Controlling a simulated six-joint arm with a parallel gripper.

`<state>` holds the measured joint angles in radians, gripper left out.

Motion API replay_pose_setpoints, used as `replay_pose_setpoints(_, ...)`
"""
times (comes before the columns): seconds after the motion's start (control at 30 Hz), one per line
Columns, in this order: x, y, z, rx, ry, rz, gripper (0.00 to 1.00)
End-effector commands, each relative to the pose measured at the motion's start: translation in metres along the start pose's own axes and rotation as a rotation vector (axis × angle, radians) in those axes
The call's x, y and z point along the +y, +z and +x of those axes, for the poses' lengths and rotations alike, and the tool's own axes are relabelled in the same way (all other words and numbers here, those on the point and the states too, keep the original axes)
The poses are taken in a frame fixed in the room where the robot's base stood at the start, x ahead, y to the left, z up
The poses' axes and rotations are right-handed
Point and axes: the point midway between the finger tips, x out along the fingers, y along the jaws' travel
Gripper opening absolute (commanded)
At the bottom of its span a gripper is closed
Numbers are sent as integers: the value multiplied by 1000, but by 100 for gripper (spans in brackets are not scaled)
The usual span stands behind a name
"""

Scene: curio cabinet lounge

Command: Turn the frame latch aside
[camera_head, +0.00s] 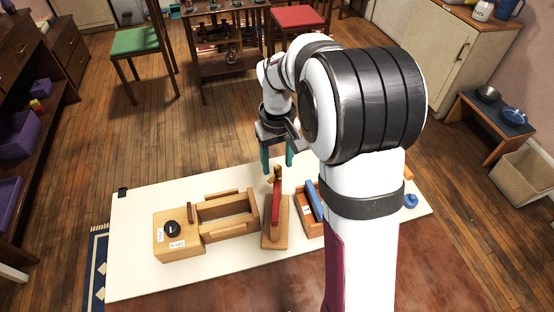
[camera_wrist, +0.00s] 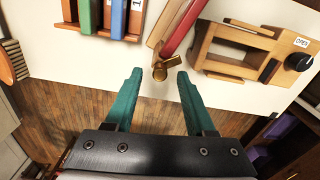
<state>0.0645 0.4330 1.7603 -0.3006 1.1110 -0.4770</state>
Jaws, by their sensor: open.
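A wooden frame (camera_head: 228,214) lies on the pale board, joined to a block with a black knob (camera_head: 172,228). The knob also shows in the wrist view (camera_wrist: 299,62), beside an OPEN label. I cannot tell which part is the latch. Right of the frame, a red bar (camera_head: 276,195) stands on a wooden base, with a brass piece (camera_wrist: 160,73) at its end. My gripper (camera_head: 277,165) is open, teal fingers pointing down over the board's far side. In the wrist view the brass piece appears between the fingertips (camera_wrist: 159,76); contact is unclear.
A wooden tray (camera_head: 306,218) with blue and green pieces stands right of the red bar, partly hidden by my arm. The pale board (camera_head: 130,260) has free room at its left front. A green-seated chair (camera_head: 136,42) and a shelf stand beyond.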

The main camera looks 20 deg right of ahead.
Motion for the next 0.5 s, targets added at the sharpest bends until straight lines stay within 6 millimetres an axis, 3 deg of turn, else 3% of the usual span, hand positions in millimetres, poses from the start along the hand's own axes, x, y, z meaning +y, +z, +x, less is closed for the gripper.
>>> replay_pose_setpoints(0.33,0,0,6,0,0,1,55)
replay_pose_setpoints(0.5,0,0,6,0,0,1,24)
